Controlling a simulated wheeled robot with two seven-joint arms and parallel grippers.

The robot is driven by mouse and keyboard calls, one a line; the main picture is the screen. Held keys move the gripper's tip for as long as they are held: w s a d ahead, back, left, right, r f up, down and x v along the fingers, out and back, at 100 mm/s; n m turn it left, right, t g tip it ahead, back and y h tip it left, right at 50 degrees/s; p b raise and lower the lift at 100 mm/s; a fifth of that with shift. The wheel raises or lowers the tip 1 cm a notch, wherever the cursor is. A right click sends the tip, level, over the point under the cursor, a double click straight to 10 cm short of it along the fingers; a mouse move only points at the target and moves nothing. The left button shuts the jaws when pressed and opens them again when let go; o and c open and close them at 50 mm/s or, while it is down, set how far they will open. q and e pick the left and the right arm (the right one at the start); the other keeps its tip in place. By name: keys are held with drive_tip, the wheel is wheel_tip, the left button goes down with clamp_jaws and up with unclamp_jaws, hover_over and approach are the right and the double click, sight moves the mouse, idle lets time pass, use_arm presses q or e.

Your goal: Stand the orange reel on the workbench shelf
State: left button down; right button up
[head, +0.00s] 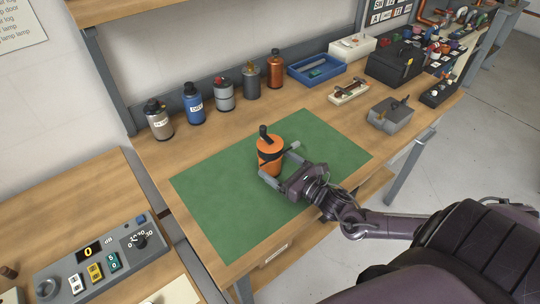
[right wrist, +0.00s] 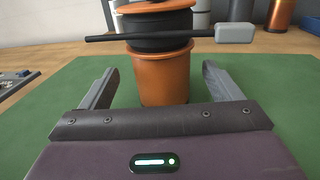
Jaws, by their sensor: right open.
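The orange reel (head: 269,158) stands upright on the green mat (head: 215,190) on the workbench, with a dark band and a dark handle on top. In the right wrist view the reel (right wrist: 163,78) stands straight ahead, and a dark rod with a grey end crosses in front of its dark middle. My right gripper (head: 280,163) is open, its two fingers reaching to either side of the reel. In the right wrist view the fingers of the gripper (right wrist: 160,88) show a gap on both sides of the reel. My left gripper is not in view.
Several canisters, including a blue one (head: 193,104) and a copper one (head: 275,70), line the bench's back. A blue tray (head: 316,68), a black case (head: 393,64) and a grey box (head: 391,114) stand at the right. A control panel (head: 103,255) sits on the left table.

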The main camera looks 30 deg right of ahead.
sight(270, 157)
drive_tip(key=shift+p+x, duration=0.4)
drive_tip(key=shift+x, duration=1.6)
drive_tip(key=shift+d+r, duration=0.15)
drive_tip(key=shift+c, duration=0.5)
drive_tip(key=c, duration=1.2)
drive_tip(key=shift+c, duration=0.8)
drive_tip(key=shift+r, duration=0.2)
